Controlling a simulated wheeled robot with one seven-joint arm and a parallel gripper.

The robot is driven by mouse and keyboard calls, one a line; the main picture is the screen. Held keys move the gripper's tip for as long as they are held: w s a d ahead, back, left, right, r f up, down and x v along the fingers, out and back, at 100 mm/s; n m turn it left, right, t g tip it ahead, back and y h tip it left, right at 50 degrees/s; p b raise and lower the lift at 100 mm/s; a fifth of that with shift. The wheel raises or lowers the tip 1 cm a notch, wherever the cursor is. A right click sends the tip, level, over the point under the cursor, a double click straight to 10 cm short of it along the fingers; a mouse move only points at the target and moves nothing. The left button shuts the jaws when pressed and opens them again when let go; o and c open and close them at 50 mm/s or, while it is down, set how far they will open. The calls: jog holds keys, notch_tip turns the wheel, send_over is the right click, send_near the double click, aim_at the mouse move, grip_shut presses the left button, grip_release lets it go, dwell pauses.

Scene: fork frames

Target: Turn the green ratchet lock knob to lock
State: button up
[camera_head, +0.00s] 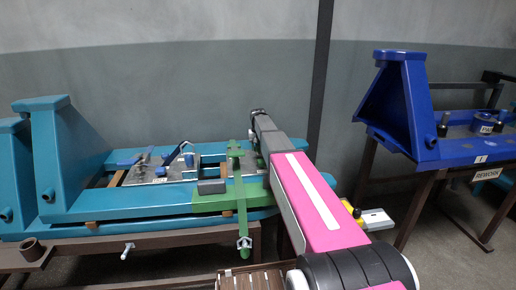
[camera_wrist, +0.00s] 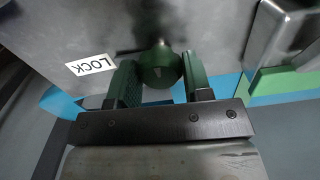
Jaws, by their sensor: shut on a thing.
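The green knob (camera_wrist: 160,68) is rounded and sits on a grey metal plate (camera_wrist: 215,25) in the wrist view. My gripper (camera_wrist: 159,76) is shut on the knob, with one green-faced finger on each side of it. A white label reading LOCK (camera_wrist: 90,65) is on the plate to the left of the knob, upside down in this view. In the head view my arm reaches toward the teal fixture (camera_head: 150,205), and the knob cannot be made out there. The knob's turned angle is hard to tell.
A green bar (camera_head: 239,190) crosses the teal fixture just left of my arm. A plate with blue-handled clamps (camera_head: 165,172) lies farther left. A blue fixture (camera_head: 400,105) stands on a table marked REWORK (camera_head: 487,175) at right. Open floor lies between the tables.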

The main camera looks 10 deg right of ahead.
aim_at(258, 147)
jog(key=shift+n, duration=0.4)
jog(key=o, duration=0.9)
notch_tip(258, 147, up, 11)
jog(key=shift+f, duration=0.1)
dwell(0.4)
